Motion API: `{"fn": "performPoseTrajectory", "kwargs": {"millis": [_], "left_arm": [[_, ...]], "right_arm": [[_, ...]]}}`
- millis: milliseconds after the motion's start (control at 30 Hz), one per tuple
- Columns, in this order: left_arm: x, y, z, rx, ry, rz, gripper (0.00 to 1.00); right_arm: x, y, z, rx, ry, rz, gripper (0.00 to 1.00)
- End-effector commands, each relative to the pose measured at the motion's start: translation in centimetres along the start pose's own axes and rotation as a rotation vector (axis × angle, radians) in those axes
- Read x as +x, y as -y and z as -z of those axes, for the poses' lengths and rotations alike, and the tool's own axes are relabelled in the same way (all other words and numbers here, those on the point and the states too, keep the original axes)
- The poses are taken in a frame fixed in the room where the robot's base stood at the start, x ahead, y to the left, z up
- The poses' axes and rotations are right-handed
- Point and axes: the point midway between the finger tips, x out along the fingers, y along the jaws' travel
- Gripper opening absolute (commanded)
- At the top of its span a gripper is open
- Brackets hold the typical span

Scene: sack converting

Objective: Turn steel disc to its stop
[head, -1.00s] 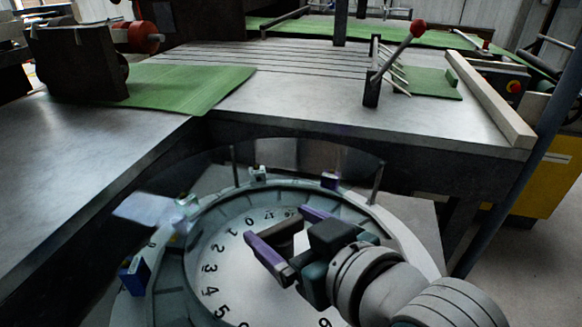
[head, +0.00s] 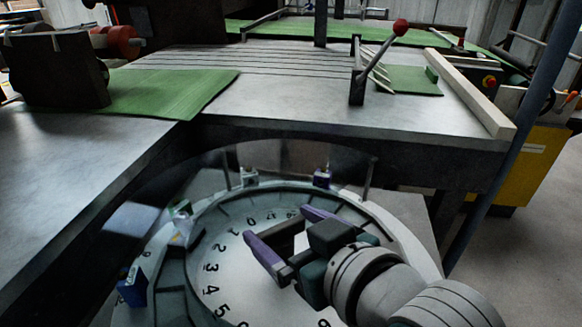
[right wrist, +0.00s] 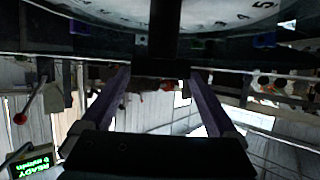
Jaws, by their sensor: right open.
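The steel disc (head: 238,285) is a large round pale plate with black numbers around it, set inside a wider grey ring (head: 398,238) in the lower middle of the head view. My right gripper (head: 276,224) is over the disc with its two purple-lined fingers apart. In the right wrist view, the fingers of my right gripper (right wrist: 160,85) are spread, and a dark bar shows between them. I cannot tell what that bar belongs to. The disc (right wrist: 205,12) crosses the top of that view. Contact between fingers and disc cannot be made out. My left gripper is not in view.
Small blue and white blocks (head: 133,286) stand around the ring. Thin upright posts (head: 368,180) rise behind it. A steel bench (head: 290,100) lies beyond, with green mats and a red-knobbed lever (head: 378,60). A slanted blue pole (head: 510,140) stands at the right.

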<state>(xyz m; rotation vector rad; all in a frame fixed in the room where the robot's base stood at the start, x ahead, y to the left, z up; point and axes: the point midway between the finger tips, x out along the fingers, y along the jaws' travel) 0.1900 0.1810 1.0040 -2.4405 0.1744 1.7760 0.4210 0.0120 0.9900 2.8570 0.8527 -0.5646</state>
Motion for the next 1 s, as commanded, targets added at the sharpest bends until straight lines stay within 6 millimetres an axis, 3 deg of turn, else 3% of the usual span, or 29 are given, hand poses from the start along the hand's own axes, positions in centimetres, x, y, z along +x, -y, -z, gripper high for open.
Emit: {"fn": "performPoseTrajectory", "kwargs": {"millis": [367, 800, 1000], "left_arm": [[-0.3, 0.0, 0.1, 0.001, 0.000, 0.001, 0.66], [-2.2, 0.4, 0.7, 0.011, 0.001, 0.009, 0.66], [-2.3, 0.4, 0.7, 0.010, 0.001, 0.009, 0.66]], "right_arm": [[-0.6, 0.0, -0.1, -0.002, 0.004, 0.000, 1.00], [-8.1, 0.0, 0.0, -0.001, 0.003, 0.000, 1.00], [-9.8, 0.0, 0.0, -0.002, 0.002, 0.000, 1.00]]}}
